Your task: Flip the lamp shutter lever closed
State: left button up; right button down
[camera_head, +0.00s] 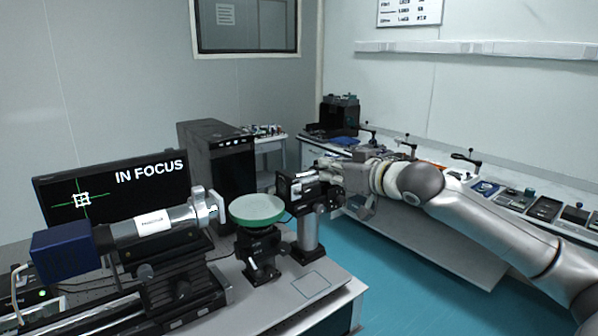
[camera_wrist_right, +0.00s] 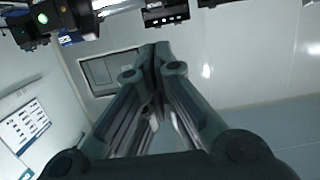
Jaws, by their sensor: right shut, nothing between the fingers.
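The lamp (camera_head: 296,190) is a black housing on a silver post at the right end of the near optical table. My right gripper (camera_head: 328,174) is just to its right, close to the housing's upper right side. I cannot tell whether they touch. In the right wrist view the fingers of my right gripper (camera_wrist_right: 155,52) are together and empty. The shutter lever cannot be made out clearly; the gripper may hide it. My left gripper is not in view.
A round pale green disc (camera_head: 257,208) on a black mount stands left of the lamp. A silver tube (camera_head: 152,221) with a blue end and a monitor (camera_head: 113,187) reading "IN FOCUS" are farther left. A black computer tower (camera_head: 219,160) stands behind. A bench with several small devices runs along the right wall.

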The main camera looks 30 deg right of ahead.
jog(key=p, duration=0.6)
send_over(304, 192)
jog(key=w, duration=0.1)
jog(key=shift+w+d+f, duration=0.1)
jog(key=shift+d+f, duration=0.25)
jog(key=shift+d, duration=0.05)
jog(key=shift+f, duration=0.95)
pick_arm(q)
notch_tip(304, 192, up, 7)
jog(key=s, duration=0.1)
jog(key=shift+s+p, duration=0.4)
pick_arm(e)
jog(key=shift+s+d+f, duration=0.1)
jog(key=shift+s+f, duration=0.7)
jog(key=shift+f, duration=0.3)
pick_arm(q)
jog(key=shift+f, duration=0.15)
